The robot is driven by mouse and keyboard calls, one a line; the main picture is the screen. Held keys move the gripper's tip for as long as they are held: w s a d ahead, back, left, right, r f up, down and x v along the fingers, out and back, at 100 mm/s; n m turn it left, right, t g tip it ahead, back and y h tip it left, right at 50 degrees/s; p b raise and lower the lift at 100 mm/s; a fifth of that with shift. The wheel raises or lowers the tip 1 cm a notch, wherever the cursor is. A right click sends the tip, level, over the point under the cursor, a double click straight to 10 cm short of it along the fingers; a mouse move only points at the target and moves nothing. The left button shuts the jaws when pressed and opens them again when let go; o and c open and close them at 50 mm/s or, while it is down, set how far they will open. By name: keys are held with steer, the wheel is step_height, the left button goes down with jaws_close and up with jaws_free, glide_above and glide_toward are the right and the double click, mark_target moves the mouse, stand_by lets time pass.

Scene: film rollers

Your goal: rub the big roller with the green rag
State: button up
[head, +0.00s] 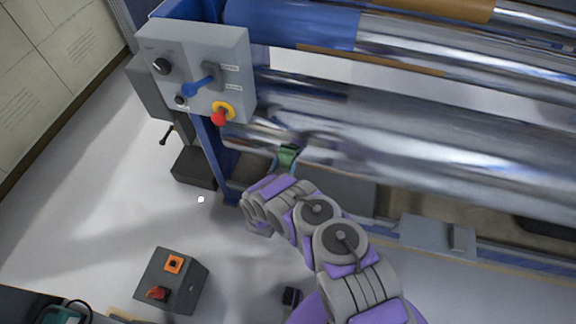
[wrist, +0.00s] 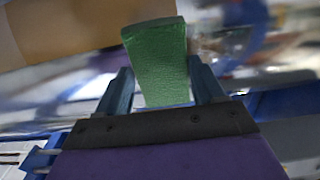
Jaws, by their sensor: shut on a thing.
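The green rag (wrist: 158,65) is held upright between the two fingers of my gripper (wrist: 160,88), which is shut on it. In the head view the rag (head: 287,156) shows small at the end of my purple and grey arm, near the left end of the big roller. The big roller (head: 420,135) is a wide shiny metal cylinder running across the right of the head view. The rag appears at the roller's lower edge; I cannot tell whether it touches. The wrist view behind the rag is blurred.
A grey control box (head: 195,70) with a blue lever and red knob stands left of the rollers. More rollers, blue (head: 290,22) and brown (head: 440,8), lie above. A dark box (head: 172,280) with red and orange buttons sits lower left. The pale floor at left is mostly clear.

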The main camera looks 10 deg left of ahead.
steer(key=shift+w+a+r+b, duration=0.1)
steer(key=shift+w+a+b, duration=0.1)
steer(key=shift+a, duration=1.25)
steer(key=shift+w+a+b, duration=0.15)
steer(key=shift+a+b, duration=0.05)
steer(key=shift+a, duration=1.3)
steer(key=shift+w+a+r+b, duration=0.1)
steer(key=shift+w+a+b, duration=0.1)
steer(key=shift+a, duration=1.25)
steer(key=shift+f, duration=0.1)
steer(key=shift+s, duration=0.1)
steer(key=shift+s+a+f+p, duration=0.1)
steer(key=shift+s+p, duration=0.4)
steer(key=shift+s, duration=1)
steer(key=shift+s+a+p, duration=0.1)
steer(key=shift+s+p, duration=0.35)
steer(key=shift+s, duration=1)
steer(key=shift+s, duration=0.1)
steer(key=s, duration=0.2)
steer(key=shift+s+a, duration=0.1)
steer(key=shift+s, duration=0.3)
steer(key=shift+w, duration=0.1)
